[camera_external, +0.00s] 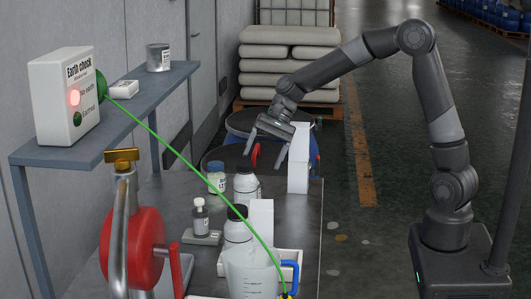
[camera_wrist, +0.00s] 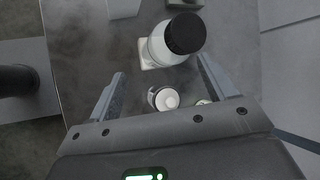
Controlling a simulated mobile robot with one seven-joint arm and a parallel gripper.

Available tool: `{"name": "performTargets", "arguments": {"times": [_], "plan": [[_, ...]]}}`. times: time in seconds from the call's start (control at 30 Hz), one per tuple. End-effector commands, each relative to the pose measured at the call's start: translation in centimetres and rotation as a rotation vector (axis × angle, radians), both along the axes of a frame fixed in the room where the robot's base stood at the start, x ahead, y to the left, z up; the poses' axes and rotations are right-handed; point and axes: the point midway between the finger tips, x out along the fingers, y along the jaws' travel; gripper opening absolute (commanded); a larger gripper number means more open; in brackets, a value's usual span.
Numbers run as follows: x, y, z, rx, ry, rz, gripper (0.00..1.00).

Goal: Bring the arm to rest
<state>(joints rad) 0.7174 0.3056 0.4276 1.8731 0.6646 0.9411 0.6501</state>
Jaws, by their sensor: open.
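My gripper (camera_external: 264,154) hangs from the raised arm over the far end of the grey workbench (camera_external: 305,225), its fingers pointing down. The fingers are apart with nothing between them. In the wrist view, the gripper (camera_wrist: 160,78) also shows open. A white bottle with a black cap (camera_wrist: 170,42) stands beyond the fingertips there, and a small bottle with a pale cap (camera_wrist: 164,98) shows below, between the fingers. I cannot tell how far the fingertips are from the bottles in height.
Several bottles, a white carton (camera_external: 299,165) and a clear jug (camera_external: 252,272) crowd the bench. A green cable runs from the earth check box (camera_external: 62,98), whose red lamp is lit, across the bench. A red reel (camera_external: 135,245) stands front left. Floor beyond the bench's right edge is clear.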

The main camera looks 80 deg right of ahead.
Motion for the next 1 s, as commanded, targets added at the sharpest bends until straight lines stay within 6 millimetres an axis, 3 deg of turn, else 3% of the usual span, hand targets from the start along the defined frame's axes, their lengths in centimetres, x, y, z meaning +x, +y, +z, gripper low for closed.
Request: {"name": "performTargets", "arguments": {"times": [0.2, 0.5, 0.8, 1.0], "plan": [[-4.6, 3.3, 2.5, -0.219, -0.069, 0.2, 0.77], [-12.6, 6.4, 5.9, -0.518, -0.184, 0.497, 0.77], [-21.0, 7.7, 8.0, -0.768, -0.314, 0.775, 0.77], [-26.2, 7.6, 8.4, -0.906, -0.407, 0.947, 0.77]]}}
